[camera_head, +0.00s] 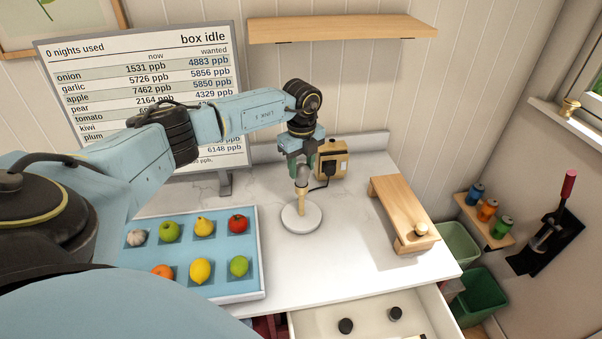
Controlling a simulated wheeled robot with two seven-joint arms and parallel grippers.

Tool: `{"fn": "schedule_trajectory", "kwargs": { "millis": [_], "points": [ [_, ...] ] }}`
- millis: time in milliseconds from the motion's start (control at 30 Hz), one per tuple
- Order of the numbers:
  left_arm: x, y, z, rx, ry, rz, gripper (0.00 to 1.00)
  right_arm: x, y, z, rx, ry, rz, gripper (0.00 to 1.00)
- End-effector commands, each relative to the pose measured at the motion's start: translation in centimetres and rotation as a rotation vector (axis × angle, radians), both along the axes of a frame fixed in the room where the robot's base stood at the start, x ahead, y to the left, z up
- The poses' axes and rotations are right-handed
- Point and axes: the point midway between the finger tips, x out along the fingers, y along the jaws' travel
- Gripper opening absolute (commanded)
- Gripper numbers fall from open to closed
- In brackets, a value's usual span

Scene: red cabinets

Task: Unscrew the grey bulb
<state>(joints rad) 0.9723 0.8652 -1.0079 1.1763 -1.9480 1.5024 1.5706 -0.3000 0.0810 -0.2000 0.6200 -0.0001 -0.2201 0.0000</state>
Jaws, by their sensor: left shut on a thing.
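The grey bulb (302,174) stands upright on top of a pale tan post (302,202) that rises from a round white base (301,217) on the white counter. My left gripper (301,163) points straight down over the bulb and is shut on its upper part. The fingers hide the bulb's top. I cannot tell whether the bulb is still seated in its holder. My right gripper is not in view.
A tan box (332,160) with a dark socket and cable stands just behind the lamp. A wooden riser (389,192) with a small round knob is on the right. A blue tray (232,284) of fruit lies left. An open drawer (376,310) juts out in front.

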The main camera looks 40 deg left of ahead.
Motion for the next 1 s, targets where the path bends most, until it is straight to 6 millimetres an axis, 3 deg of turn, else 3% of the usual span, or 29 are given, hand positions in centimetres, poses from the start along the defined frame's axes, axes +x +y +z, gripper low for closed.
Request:
{"fn": "schedule_trajectory", "kwargs": {
  "millis": [300, 700, 1000],
  "points": [
    [-0.01, -0.01, 0.0, -0.001, 0.0, 0.231, 0.17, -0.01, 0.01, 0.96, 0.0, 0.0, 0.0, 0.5],
    [0.0, -0.01, 0.0, 0.0, 0.0, 0.286, 0.17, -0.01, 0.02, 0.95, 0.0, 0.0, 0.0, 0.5],
    [-0.01, -0.03, -0.02, -0.001, 0.0, 0.625, 0.17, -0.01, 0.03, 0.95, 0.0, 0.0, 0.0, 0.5]
  ]
}}
